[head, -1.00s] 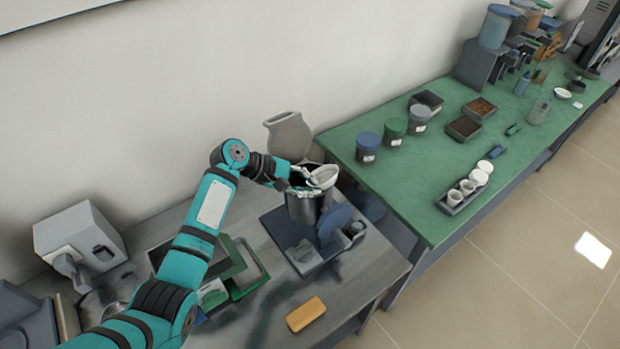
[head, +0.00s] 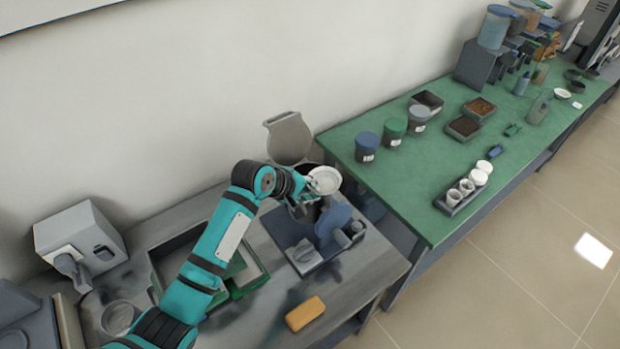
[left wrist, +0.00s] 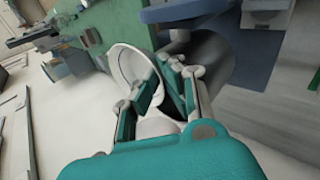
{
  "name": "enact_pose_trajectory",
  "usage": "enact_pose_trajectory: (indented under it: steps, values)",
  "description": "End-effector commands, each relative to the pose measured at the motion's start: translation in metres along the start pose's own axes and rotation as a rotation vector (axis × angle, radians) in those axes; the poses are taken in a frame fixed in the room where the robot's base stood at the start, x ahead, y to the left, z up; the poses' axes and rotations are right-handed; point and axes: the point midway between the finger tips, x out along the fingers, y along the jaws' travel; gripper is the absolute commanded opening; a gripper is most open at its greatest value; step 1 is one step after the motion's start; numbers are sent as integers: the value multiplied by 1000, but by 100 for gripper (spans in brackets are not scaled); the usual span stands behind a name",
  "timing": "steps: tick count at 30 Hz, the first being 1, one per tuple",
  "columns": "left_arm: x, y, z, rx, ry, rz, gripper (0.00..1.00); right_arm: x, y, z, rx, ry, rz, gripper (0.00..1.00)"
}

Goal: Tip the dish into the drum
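The white dish (head: 324,180) is tilted on its side, its round hollow facing outward, at the right rim of the dark drum (head: 303,170). My left gripper (head: 303,189) holds the dish by its edge. In the left wrist view the dish (left wrist: 127,64) sits against the fingers of the left gripper (left wrist: 165,78), and the grey drum wall (left wrist: 218,58) is just beyond them. My arm and gripper hide much of the drum in the head view. I cannot make out any contents in the dish. My right gripper is not in view.
A blue disc (head: 331,222) and a dark blue base plate (head: 305,262) are in front of the drum. A grey jar-shaped piece (head: 288,138) stands behind. An orange block (head: 306,314) lies near the bench front. The green table (head: 425,190) at right holds jars and trays.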

Motion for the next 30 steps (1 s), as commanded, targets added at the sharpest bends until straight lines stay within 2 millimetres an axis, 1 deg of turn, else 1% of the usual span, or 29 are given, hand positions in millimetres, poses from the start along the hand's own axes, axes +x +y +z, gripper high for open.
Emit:
enact_pose_trajectory:
  steps: [5, 21, 30]
  values:
    - [-3, 4, 0, -1, 0, 3, 0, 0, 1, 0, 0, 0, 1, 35]
    - [-34, 33, 0, -2, -2, 3, 0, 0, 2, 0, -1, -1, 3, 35]
    - [-37, 35, 0, -2, -2, 1, 0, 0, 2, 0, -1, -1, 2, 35]
